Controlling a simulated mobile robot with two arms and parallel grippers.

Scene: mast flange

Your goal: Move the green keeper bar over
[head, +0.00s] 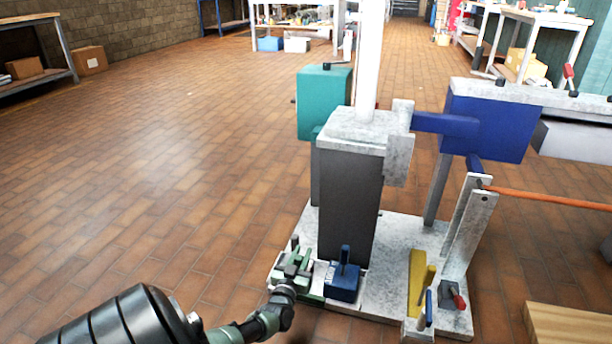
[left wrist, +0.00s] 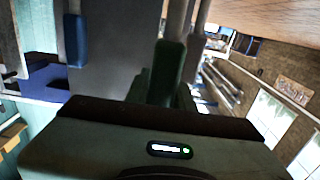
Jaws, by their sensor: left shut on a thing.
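The green keeper bar (head: 312,297) is at the front left edge of the pale base plate (head: 390,296), beside a blue block with an upright handle (head: 343,282). My left gripper (head: 295,266) reaches in from the lower left and is shut on the bar, covering much of it. In the left wrist view a dark green upright piece (left wrist: 168,72), which looks like the bar's handle, stands just beyond the gripper body. I cannot tell whether the bar touches the plate. My right gripper is not in view.
A grey column (head: 350,205) rises close behind the bar. A yellow piece (head: 417,282) and red and blue handles stand at the plate's right. A blue housing (head: 490,125) and orange rod (head: 550,197) are further right. The floor at left is clear.

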